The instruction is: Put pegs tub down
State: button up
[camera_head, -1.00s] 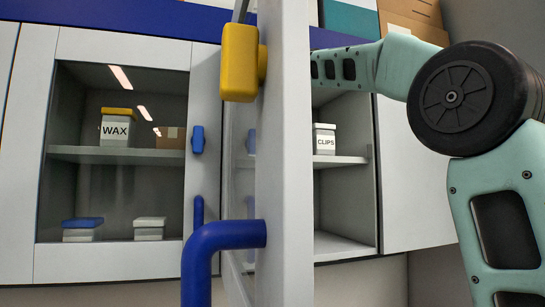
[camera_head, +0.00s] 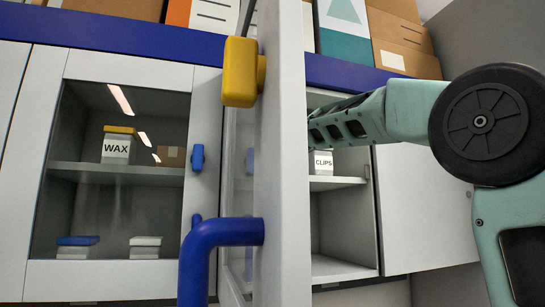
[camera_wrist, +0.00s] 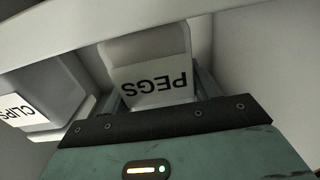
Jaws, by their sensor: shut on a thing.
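The pegs tub (camera_wrist: 152,62) is a pale tub with a black PEGS label, upside down in the wrist view. My gripper (camera_wrist: 160,92) is shut on it, with a finger on either side. The tub is inside the cabinet, near a pale shelf edge (camera_wrist: 70,28); I cannot tell whether its base touches a shelf. The clips tub (camera_wrist: 45,95) is beside it at the left of the wrist view. In the head view the clips tub (camera_head: 323,161) stands on the right cabinet's shelf (camera_head: 338,183). The open door hides my gripper and the pegs tub there.
The open door (camera_head: 282,200), with a blue handle (camera_head: 222,233) and a yellow piece (camera_head: 240,72), stands edge-on near the camera. The left glass-fronted cabinet holds a wax tub (camera_head: 117,148) and several other items. Boxes (camera_head: 402,45) stand on top. The right cabinet's lower shelf looks clear.

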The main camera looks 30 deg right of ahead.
jog(key=shift+f, duration=0.2)
jog(key=o, duration=1.2)
jog(key=b+v, duration=0.3)
jog(key=v, duration=0.2)
jog(key=b+v, duration=0.4)
jog(key=v, duration=0.2)
jog(key=b+v, duration=0.4)
jog(key=v, duration=0.1)
jog(key=shift+s+d+f, duration=0.15)
jog(key=shift+s+f, duration=0.05)
jog(key=shift+f, duration=0.1)
jog(key=shift+s+r+b, duration=0.15)
jog(key=shift+s+b, duration=0.2)
jog(key=shift+s, duration=0.15)
jog(key=shift+o, duration=0.3)
